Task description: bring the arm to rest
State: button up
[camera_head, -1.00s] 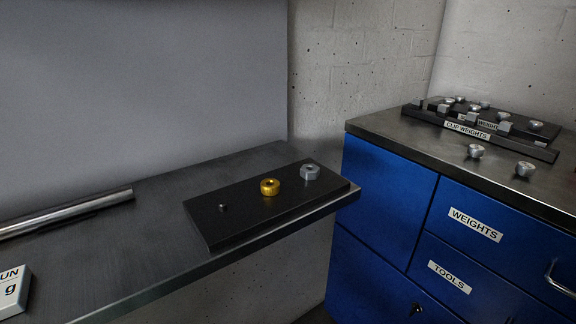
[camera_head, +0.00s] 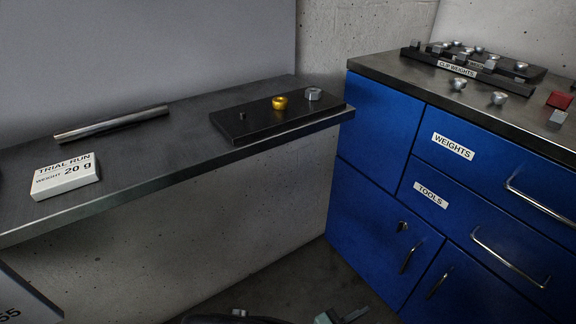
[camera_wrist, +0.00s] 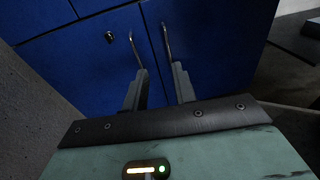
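My gripper (camera_wrist: 160,74) shows in the wrist view with its two fingers apart and nothing between them. The fingers point toward the blue cabinet doors. In the head view, a small part of my arm (camera_head: 336,316) shows at the bottom edge, low in front of the cabinet and away from the bench top. The rest of the arm is out of that view.
A steel bench (camera_head: 150,165) holds a dark plate (camera_head: 262,127) with a gold knob (camera_head: 280,103) and a grey nut (camera_head: 314,94), a bar (camera_head: 112,124) and a white trial-weight block (camera_head: 66,176). The blue cabinet (camera_head: 385,120) carries clip weights. Floor (camera_head: 300,270) lies between.

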jog(key=s+a+r+m+g+y, duration=0.25)
jog(key=r+m+g+y, duration=0.3)
jog(key=r, duration=0.45)
jog(key=s+a+r+m+g+y, duration=0.2)
jog(key=a+r+m+g+y, duration=0.3)
jog(key=r, duration=0.5)
jog(key=d+r+m+t+y+p, duration=0.1)
jog(key=d+r+m+y+p, duration=0.1)
jog(key=r+p, duration=0.7)
jog(key=s+d+r+m+t+y+p, duration=0.1)
jog(key=r+p, duration=0.9)
jog(key=r, duration=1.3)
jog(key=shift+s+d+r+m+y, duration=0.15)
jog(key=shift+s+d+m+y, duration=0.15)
jog(key=shift+d+m+y, duration=0.7)
jog(key=shift+a+m+t, duration=0.15)
jog(key=shift+m+t, duration=0.1)
